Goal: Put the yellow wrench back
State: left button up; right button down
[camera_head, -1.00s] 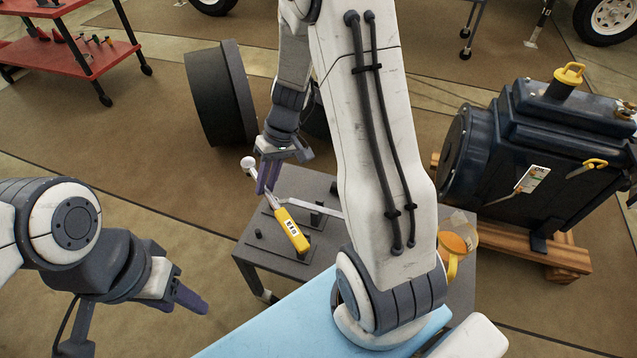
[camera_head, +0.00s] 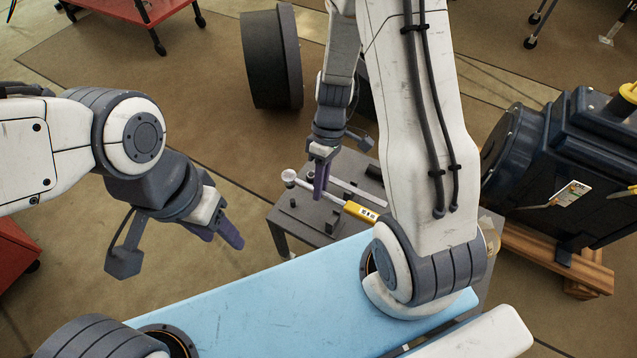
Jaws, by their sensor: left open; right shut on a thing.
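The yellow wrench has a yellow handle (camera_head: 361,211) with a white label and a round silver head (camera_head: 289,176). It lies slantwise over the small dark grey table, head to the left, handle to the right. My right gripper (camera_head: 320,190), with purple fingers, is shut on its shaft between head and handle. I cannot tell whether the wrench touches the holder below. The handle's right end is close to or behind my white arm. My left gripper (camera_head: 222,230) is open and empty, left of the table and apart from it.
The dark grey table (camera_head: 290,222) carries small dark pegs and a slanting silver bar (camera_head: 357,190) behind the wrench. A dark wheel (camera_head: 271,60) stands behind. A dark blue engine (camera_head: 575,150) on a wooden pallet (camera_head: 540,255) is at right. A red cart (camera_head: 130,12) is at upper left.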

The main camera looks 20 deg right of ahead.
notch_tip(320, 180, down, 7)
jog(key=b, duration=0.5)
jog(key=shift+r, duration=0.1)
jog(key=shift+r+p, duration=0.35)
jog(key=shift+r, duration=0.05)
dwell(0.3)
jog(key=shift+f+b, duration=1.1)
jog(key=shift+f, duration=0.35)
jog(key=c, duration=0.7)
grip_release()
jog(key=p+v, duration=0.4)
jog(key=v, duration=0.6)
jog(key=shift+r, duration=0.25)
